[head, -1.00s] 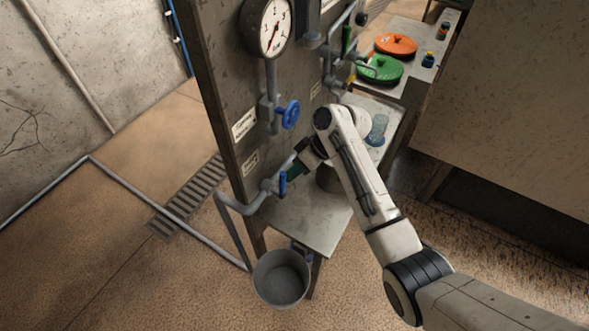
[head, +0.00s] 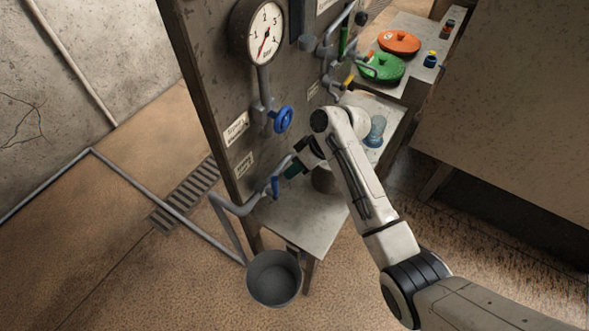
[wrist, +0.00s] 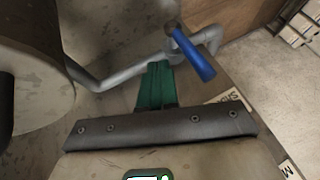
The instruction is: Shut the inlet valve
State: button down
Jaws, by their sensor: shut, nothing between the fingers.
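A blue round handwheel valve (head: 284,119) sits on the pipe below the gauge on the upright panel. Lower down, a valve with a blue lever (head: 275,187) sits on the grey pipe that bends toward the bucket; this lever also shows in the wrist view (wrist: 196,58). I cannot tell from the labels which is the inlet valve. My gripper (head: 289,173) is just right of the blue lever. Its green fingers (wrist: 157,72) are together and empty, apart from the lever in the wrist view.
A round pressure gauge (head: 264,32) is high on the panel. A grey bucket (head: 274,279) stands on the floor below the pipe. A low shelf (head: 308,229) is under my gripper. A green lid (head: 381,67) and an orange lid (head: 399,41) lie on the bench behind.

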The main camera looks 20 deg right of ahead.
jog(key=b+v, duration=0.1)
jog(key=v, duration=0.9)
jog(key=shift+d, duration=0.35)
jog(key=shift+r, duration=0.1)
jog(key=s+f+m+h, duration=0.2)
jog(key=s+f, duration=0.3)
jog(key=s, duration=0.4)
jog(key=s+f+m+h, duration=0.1)
jog(key=s+f+m, duration=0.1)
jog(key=s+f, duration=0.5)
jog(key=s+d+m+h, duration=0.1)
jog(key=s+d+h, duration=0.1)
jog(key=s, duration=0.7)
jog(key=s+d+r+m+g+h, duration=0.1)
jog(key=s+d+m+h, duration=0.1)
jog(key=s, duration=0.7)
jog(key=shift+d, duration=0.45)
jog(key=c, duration=1.9)
grip_release()
jog(key=shift+r, duration=0.1)
